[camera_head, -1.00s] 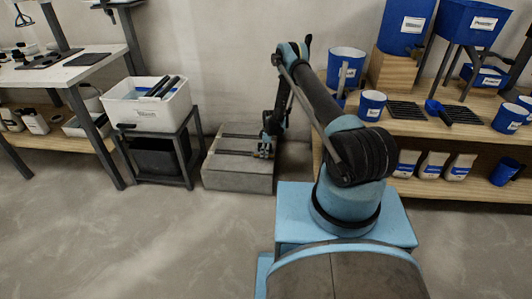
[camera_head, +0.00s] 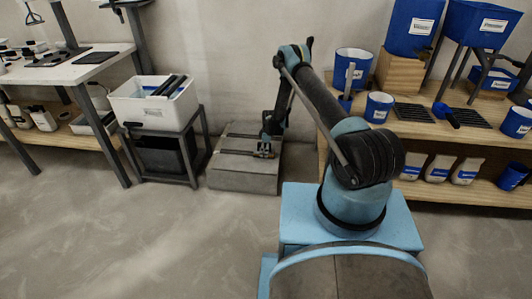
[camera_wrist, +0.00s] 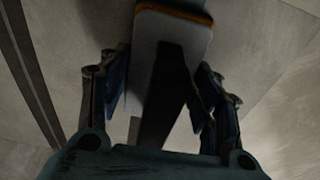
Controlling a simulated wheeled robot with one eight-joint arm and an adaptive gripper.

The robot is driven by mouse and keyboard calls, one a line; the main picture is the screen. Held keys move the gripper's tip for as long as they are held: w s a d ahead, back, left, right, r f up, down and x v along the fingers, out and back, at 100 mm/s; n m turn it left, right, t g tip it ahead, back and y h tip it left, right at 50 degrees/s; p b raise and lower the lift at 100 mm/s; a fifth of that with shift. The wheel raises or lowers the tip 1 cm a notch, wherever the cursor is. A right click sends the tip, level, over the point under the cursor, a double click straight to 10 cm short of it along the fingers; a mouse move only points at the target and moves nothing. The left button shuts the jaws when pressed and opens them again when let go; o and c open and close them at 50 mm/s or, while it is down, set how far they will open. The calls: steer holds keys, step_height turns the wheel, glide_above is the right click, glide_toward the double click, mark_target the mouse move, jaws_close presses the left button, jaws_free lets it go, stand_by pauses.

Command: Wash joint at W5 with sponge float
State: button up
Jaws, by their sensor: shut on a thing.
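My gripper (camera_head: 264,151) is low over the grey tiled block (camera_head: 240,178) on the floor, at the middle of the head view. In the wrist view my gripper (camera_wrist: 160,95) is shut on the dark handle of the sponge float (camera_wrist: 180,28). The float has a pale plate with an orange-brown edge at its far end. The tile surface (camera_wrist: 262,55) lies beneath it, with a dark joint line (camera_wrist: 30,70) running along the left. Whether the sponge touches the tile cannot be told. No W5 label is readable.
A white bin (camera_head: 152,108) with dark tools stands on a rack left of the block. A wooden shelf (camera_head: 450,150) with blue buckets (camera_head: 379,108) stands to the right. A white-topped bench (camera_head: 85,68) is at far left. The floor in front is clear.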

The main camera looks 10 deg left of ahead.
mark_target(257, 150)
steer(key=shift+a, duration=0.35)
steer(key=shift+a, duration=0.1)
steer(key=shift+a, duration=0.95)
steer(key=shift+a, duration=0.95)
